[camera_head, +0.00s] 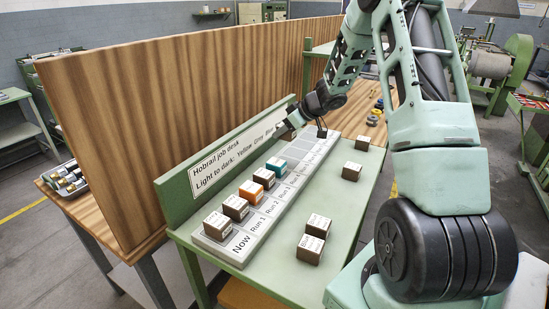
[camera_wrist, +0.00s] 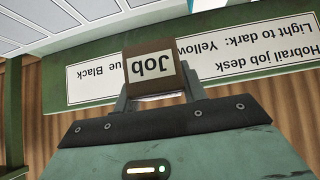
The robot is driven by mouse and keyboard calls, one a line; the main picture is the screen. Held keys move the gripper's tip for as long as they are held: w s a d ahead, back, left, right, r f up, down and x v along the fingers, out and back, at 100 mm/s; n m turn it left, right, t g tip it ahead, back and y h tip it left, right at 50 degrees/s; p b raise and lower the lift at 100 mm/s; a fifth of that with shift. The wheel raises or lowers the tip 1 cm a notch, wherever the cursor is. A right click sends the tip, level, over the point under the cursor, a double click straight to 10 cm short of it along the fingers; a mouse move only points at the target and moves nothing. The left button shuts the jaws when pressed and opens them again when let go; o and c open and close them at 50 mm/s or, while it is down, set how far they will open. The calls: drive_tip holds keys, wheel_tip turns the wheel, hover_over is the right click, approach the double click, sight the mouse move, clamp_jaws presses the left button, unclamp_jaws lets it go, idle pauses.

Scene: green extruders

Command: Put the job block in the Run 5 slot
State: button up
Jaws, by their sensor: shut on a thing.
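The job block (camera_wrist: 146,72) is brown with a white "Job" label, upside down in the wrist view. My gripper (camera_wrist: 155,95) is shut on it. In the head view my gripper (camera_head: 288,128) is over the back of the rack, by the sign board; the held block cannot be made out clearly there. The pale slot rack (camera_head: 258,222) runs along the green desk, with labels Now, Run 1, Run 2 and onward. Blocks stand from Now up to a teal-sided block (camera_head: 276,166), seemingly at Run 4. The Run 5 slot (camera_head: 289,155) beyond it looks empty.
An orange-sided block (camera_head: 264,179) stands before the teal one. Loose brown blocks lie on the desk's right side, including one at the front (camera_head: 310,249) and one farther back (camera_head: 351,171). The sign board (camera_head: 235,158) rises behind the rack, below a tall wooden panel (camera_head: 170,110).

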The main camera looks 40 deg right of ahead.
wheel_tip(320, 180, down, 9)
drive_tip(key=shift+f+b, duration=0.2)
drive_tip(key=shift+b, duration=0.3)
drive_tip(key=o, duration=0.7)
drive_tip(key=shift+f, duration=0.15)
